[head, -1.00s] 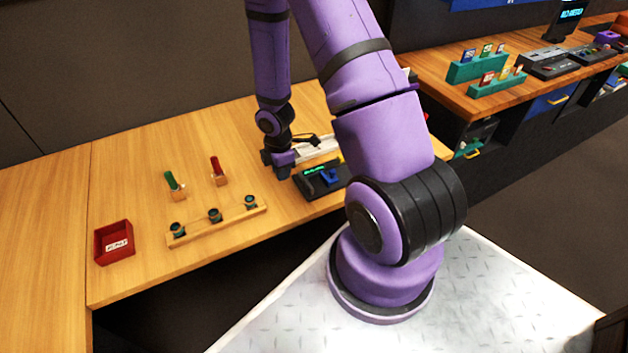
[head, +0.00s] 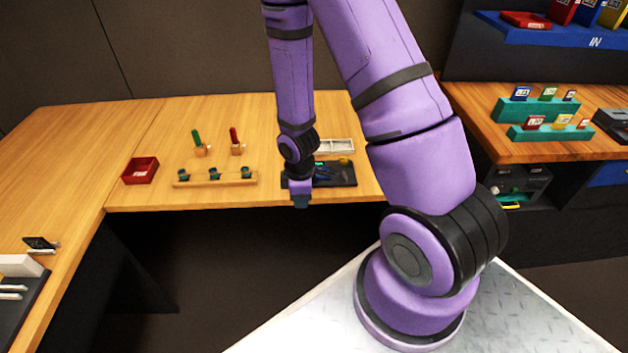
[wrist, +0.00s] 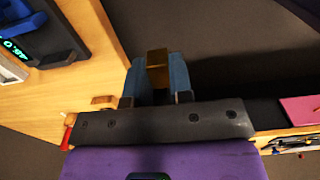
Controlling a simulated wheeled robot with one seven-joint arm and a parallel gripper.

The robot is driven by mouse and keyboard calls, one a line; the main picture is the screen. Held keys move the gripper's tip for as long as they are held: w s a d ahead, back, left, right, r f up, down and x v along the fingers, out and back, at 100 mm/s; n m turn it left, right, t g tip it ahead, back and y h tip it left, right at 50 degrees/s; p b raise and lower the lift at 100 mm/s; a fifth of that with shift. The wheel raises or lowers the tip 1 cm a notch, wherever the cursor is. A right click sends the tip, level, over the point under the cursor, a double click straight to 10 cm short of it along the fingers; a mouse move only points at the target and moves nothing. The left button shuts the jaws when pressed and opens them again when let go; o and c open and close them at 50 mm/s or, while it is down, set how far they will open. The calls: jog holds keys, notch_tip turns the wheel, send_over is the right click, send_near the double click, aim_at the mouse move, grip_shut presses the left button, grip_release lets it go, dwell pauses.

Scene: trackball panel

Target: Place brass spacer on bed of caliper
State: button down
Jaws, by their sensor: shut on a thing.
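My gripper (head: 301,200) hangs near the table's front edge, in front of a dark device. In the wrist view its blue fingers (wrist: 157,76) are shut on a brass-coloured block, the brass spacer (wrist: 157,62). The spacer is too small to make out in the head view. The dark device (head: 342,180), with a green display and a blue part, looks like the caliper; it lies on the table, partly behind my gripper. It also shows at the upper left of the wrist view (wrist: 62,25), apart from the spacer. Its bed cannot be clearly told.
A white compartment tray (head: 336,146) lies behind the device. To the left are a wooden rack (head: 236,179), a green-handled tool (head: 198,143), a red-handled tool (head: 235,140) and a red bin (head: 139,171). Open space lies below the table's front edge.

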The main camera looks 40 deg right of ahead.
jog(key=w+d, duration=0.3)
jog(key=w+d+f, duration=0.1)
jog(key=w+d, duration=0.6)
jog(key=w, duration=0.1)
jog(key=shift+w+d+f, duration=0.15)
jog(key=shift+d+f, duration=0.1)
jog(key=shift+d, duration=0.05)
jog(key=shift+f, duration=1.75)
jog(key=shift+f, duration=0.1)
jog(key=c, duration=1)
grip_release()
